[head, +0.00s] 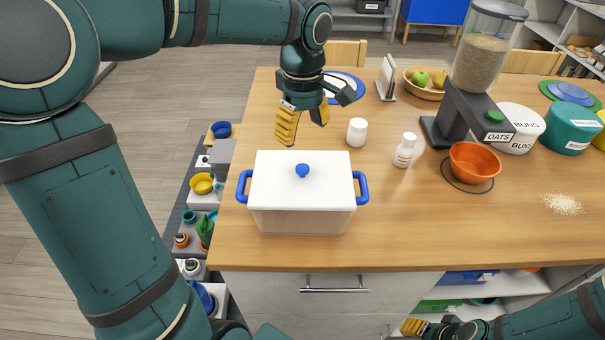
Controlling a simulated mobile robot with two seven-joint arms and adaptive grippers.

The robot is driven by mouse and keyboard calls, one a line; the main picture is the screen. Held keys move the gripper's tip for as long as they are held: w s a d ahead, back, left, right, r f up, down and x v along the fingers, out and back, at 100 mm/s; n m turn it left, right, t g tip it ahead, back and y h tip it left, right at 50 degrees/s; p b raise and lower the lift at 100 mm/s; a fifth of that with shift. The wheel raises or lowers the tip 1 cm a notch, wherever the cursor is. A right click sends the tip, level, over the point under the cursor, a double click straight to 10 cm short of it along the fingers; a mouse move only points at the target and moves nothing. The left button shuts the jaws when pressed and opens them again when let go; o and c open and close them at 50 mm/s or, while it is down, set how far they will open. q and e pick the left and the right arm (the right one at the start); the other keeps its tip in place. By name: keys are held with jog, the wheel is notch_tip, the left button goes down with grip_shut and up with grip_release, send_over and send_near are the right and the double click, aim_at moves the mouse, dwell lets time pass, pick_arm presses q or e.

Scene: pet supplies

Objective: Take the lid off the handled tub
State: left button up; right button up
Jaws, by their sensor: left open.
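The handled tub (300,219) is a white box with blue side handles, standing on the wooden table near its front edge. My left gripper (304,131) is open and empty, with yellow finger pads pointing down. In the picture it is just above and behind the knob, apart from it. My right gripper (414,327) shows only partly at the bottom edge, below the table front; its fingers are too small and cut off to judge.
A white cup (357,132) and a white bottle (404,150) stand right of the tub. Further right are an orange bowl (475,162), the oats dispenser (462,118) and the buns container (519,128).

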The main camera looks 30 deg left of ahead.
aim_at(302, 167)
pick_arm(q)
notch_tip(302, 167, down, 6)
jog(key=shift+r+b, duration=0.1)
jog(key=shift+b, duration=0.4)
jog(key=shift+s+f+b, duration=0.2)
jog(key=shift+f+b, duration=0.4)
jog(key=shift+f, duration=2.2)
grip_shut()
